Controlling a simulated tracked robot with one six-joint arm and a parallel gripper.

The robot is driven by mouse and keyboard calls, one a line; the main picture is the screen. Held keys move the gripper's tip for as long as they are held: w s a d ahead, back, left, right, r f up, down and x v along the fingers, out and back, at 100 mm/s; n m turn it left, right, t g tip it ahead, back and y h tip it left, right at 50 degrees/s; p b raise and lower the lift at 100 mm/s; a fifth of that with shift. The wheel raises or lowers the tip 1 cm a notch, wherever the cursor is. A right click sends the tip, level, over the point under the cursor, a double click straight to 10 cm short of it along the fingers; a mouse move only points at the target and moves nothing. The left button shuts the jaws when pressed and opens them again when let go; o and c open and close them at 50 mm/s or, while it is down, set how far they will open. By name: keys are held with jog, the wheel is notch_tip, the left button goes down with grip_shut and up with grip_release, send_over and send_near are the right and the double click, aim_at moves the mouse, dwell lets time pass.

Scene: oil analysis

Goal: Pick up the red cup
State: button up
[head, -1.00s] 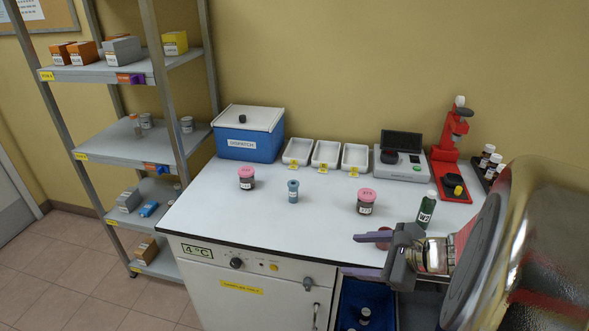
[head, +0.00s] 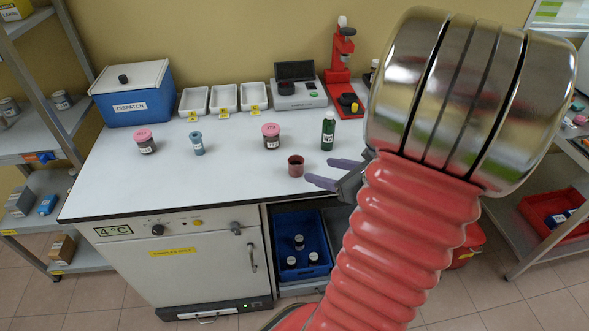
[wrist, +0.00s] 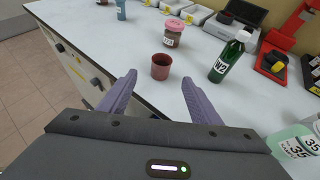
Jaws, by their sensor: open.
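The red cup (head: 296,166) stands upright and open-topped on the white counter near its front edge. It also shows in the wrist view (wrist: 161,67), just beyond the fingertips and roughly centred between them. My gripper (head: 322,174) is open and empty, with purple fingers, to the right of the cup in the head view. In the wrist view both fingers of my gripper (wrist: 158,73) are spread apart, and the cup looks clear of them. Part of my gripper is hidden behind my arm in the head view.
A green bottle (head: 328,131) and a pink-lidded jar (head: 271,136) stand behind the cup. A blue-capped vial (head: 197,143) and another pink-lidded jar (head: 145,141) are further left. White trays (head: 223,99) line the back. The counter left of the cup is clear.

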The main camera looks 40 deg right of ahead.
aim_at(302, 165)
jog(key=x, duration=0.7)
jog(key=shift+w+f, duration=0.25)
jog(key=shift+w, duration=0.3)
jog(key=shift+x, duration=2.6)
jog(key=shift+d+f, duration=0.1)
jog(key=shift+d, duration=0.05)
jog(key=shift+c, duration=0.5)
jog(key=c, duration=1)
